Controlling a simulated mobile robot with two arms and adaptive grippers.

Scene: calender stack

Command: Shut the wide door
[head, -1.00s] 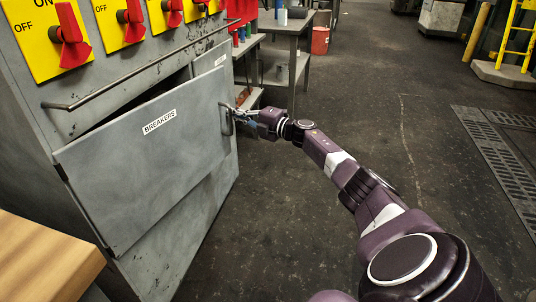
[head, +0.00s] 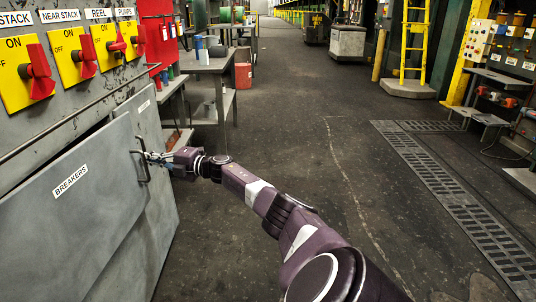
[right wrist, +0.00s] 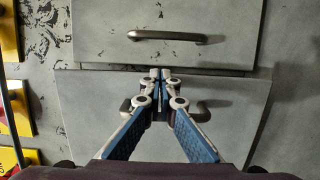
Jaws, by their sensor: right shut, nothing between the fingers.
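The wide door is the grey panel labelled BREAKERS (head: 70,215) on the cabinet at the left of the head view. It stands ajar, with a dark gap along its top edge. Its handle (head: 143,166) is on its right edge. My right gripper (head: 148,157) is shut and empty, with its tips close to this handle; I cannot tell whether they touch. In the right wrist view the shut fingertips (right wrist: 160,74) lie over the wide door (right wrist: 240,110), partly covering its handle (right wrist: 202,112). My left gripper is out of view.
A narrower grey door (head: 146,112) is beside the wide door; its handle (right wrist: 165,37) shows in the right wrist view. A rail (head: 60,122) runs above the doors, under red switches (head: 38,70). A grey table (head: 212,62) stands beyond. Open floor lies right.

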